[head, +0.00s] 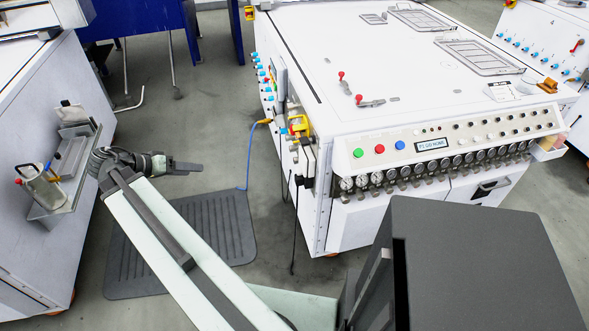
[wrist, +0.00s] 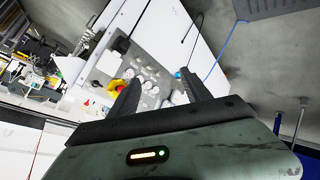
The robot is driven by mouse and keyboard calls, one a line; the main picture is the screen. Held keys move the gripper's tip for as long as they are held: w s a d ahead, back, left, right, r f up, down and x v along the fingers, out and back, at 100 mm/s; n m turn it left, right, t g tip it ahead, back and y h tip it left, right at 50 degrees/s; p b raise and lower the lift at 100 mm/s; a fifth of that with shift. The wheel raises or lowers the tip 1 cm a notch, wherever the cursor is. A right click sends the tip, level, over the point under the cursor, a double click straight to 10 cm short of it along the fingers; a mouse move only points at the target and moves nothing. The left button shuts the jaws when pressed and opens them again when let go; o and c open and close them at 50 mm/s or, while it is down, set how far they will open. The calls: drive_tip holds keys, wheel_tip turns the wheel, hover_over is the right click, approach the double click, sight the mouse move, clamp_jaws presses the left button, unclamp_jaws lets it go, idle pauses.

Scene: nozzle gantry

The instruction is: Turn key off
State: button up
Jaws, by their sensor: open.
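I cannot make out a key for certain in either view. The white machine (head: 330,90) stands right of centre in the head view, with a front panel of buttons, knobs and gauges. Its left side carries a yellow part (head: 299,125) beside cables. In the wrist view a tilted side panel shows a red and yellow emergency stop button (wrist: 114,87), several round gauges (wrist: 150,85) and a blue fitting (wrist: 178,75). My gripper (head: 200,167) is open and empty, apart from the machine and left of it. Its two fingers (wrist: 158,77) frame the panel area in the wrist view.
A ribbed dark mat (head: 225,225) lies on the floor below my arm. A blue cable (head: 249,160) hangs from the machine's side down to the floor. A second white cabinet (head: 40,130) with a shelf stands at the left. Grey floor separates the two.

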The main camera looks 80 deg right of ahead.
drive_tip(key=s+d+f+m+g+b, duration=0.2)
drive_tip(key=s+d+m+g+b, duration=0.55)
drive_tip(key=s, duration=0.75)
drive_tip(key=m+g+b, duration=0.1)
drive_tip(key=m+g, duration=0.1)
drive_tip(key=m, duration=0.4)
approach(304, 141)
drive_tip(key=x, duration=0.8)
drive_tip(key=shift+d+f, duration=0.25)
drive_tip(key=shift+s, duration=0.1)
clamp_jaws()
